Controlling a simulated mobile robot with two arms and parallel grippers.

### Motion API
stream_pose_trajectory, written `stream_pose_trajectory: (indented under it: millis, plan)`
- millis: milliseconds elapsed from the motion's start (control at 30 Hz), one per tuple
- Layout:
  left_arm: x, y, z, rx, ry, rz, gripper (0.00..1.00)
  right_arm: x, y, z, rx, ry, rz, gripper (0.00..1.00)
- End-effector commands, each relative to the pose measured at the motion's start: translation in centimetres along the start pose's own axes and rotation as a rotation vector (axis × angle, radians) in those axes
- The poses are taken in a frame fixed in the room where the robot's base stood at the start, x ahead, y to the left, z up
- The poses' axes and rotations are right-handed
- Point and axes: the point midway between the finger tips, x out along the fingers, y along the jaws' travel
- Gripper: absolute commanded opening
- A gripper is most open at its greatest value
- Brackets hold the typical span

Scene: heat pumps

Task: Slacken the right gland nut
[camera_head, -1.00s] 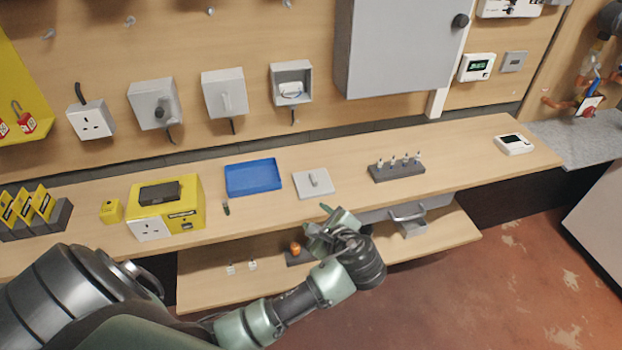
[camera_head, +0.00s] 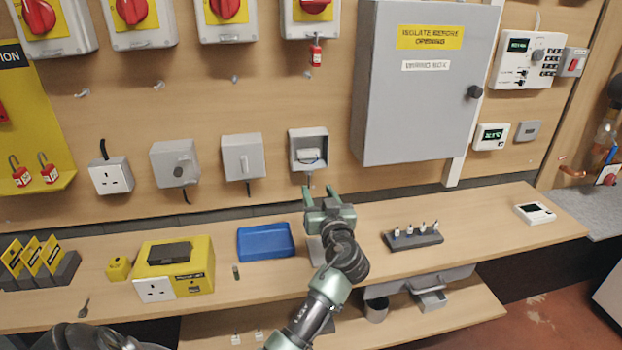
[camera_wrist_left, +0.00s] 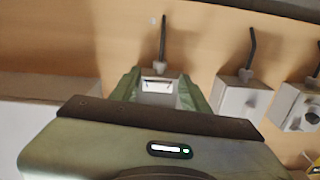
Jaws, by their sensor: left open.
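An open grey wall box (camera_head: 309,150) shows its white inside, with a short dark cable running down from its underside. The wrist view shows this open box (camera_wrist_left: 157,98) upside down, with a grey gland nut (camera_wrist_left: 160,67) where the cable leaves it. In the head view the nut is too small to make out. My left gripper (camera_head: 320,191) is open and empty, just below the box, its fingers pointing up at the wall. In the wrist view its green fingers stand either side of the box, apart from the nut. My right gripper is not in view.
Left of the open box hang a switch box (camera_head: 242,156), another grey box (camera_head: 175,163) and a socket (camera_head: 110,175). A large grey cabinet (camera_head: 420,120) is to the right. On the bench are a blue tray (camera_head: 265,241), a yellow tester (camera_head: 172,270) and a dark rack (camera_head: 412,239).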

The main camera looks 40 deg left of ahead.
Motion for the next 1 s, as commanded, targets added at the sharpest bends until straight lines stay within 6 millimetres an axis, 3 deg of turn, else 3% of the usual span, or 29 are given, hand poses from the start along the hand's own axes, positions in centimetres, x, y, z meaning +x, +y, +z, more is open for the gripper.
stream_pose_trajectory:
  millis: [167,600,1000]
  plan:
    - [1.1,-0.1,-0.5,-0.072,0.015,0.0,0.46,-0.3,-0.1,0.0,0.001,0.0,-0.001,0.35]
    - [7.4,-0.1,-0.7,-0.071,0.014,0.0,0.46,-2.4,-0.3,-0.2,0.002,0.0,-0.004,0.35]
    - [8.2,-0.1,-0.4,-0.072,0.012,0.001,0.46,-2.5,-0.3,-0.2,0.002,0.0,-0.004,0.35]
